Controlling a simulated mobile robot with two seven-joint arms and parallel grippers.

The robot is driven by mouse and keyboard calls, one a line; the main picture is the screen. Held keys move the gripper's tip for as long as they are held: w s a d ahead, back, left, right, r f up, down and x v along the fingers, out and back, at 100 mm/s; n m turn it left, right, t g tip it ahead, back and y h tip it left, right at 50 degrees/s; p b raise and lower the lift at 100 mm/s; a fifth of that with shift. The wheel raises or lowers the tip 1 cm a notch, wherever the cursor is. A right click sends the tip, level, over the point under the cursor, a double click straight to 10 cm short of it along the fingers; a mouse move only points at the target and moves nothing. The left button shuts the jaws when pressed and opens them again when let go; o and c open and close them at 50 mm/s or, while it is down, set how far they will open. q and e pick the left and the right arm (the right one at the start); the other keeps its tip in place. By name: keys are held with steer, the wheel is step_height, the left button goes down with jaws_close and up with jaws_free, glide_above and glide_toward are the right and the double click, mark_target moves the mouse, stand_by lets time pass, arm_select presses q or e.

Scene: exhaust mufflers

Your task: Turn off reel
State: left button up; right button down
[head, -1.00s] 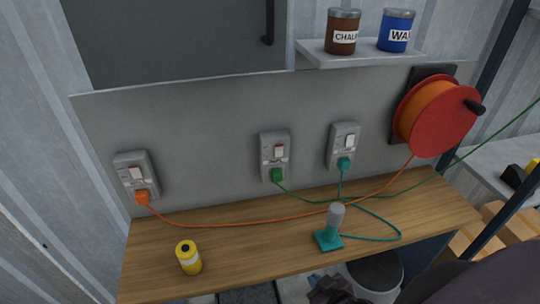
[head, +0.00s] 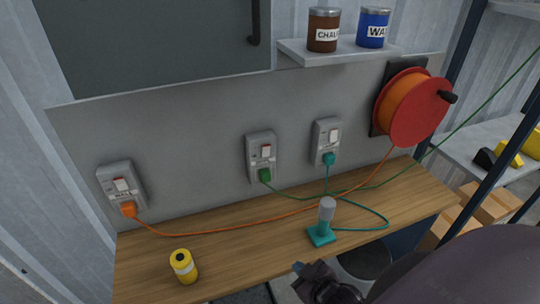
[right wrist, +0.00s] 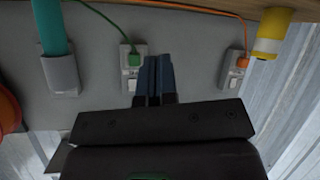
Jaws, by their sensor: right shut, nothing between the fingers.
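The orange cable reel (head: 413,108) with red flanges hangs on the wall at the right in the head view. Its orange cord runs along the bench to an orange plug (head: 129,209) in the left socket (head: 122,186). My right gripper (head: 302,269) is shut and empty, above the bench's front edge, well right of the left socket. In the upside-down right wrist view, its fingers (right wrist: 157,75) overlap the middle socket; the orange plug (right wrist: 241,62) shows to the right.
A middle socket (head: 262,156) has a green plug; a right socket (head: 327,140) has a teal plug. A teal tool (head: 321,236) and a yellow canister (head: 184,267) stand on the wooden bench (head: 230,258). Two tins sit on the shelf (head: 350,54) above.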

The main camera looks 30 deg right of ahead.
steer(key=w+d+r+n+t+h+b, duration=0.1)
steer(key=w+d+r+n+t, duration=0.2)
steer(key=w+r+n, duration=0.3)
steer(key=w+d+r+n+t+h+b, duration=0.2)
steer(key=w+d+r+n+t, duration=0.1)
steer(key=w+r+n, duration=0.4)
steer(key=shift+w+r+t+h, duration=0.3)
steer(key=shift+w, duration=0.15)
steer(key=p, duration=0.2)
glide_toward(267, 149)
steer(key=x, duration=0.6)
steer(key=shift+w+r, duration=0.1)
steer(key=shift+w, duration=0.15)
steer(key=shift+w+d, duration=0.2)
steer(key=shift+w, duration=0.35)
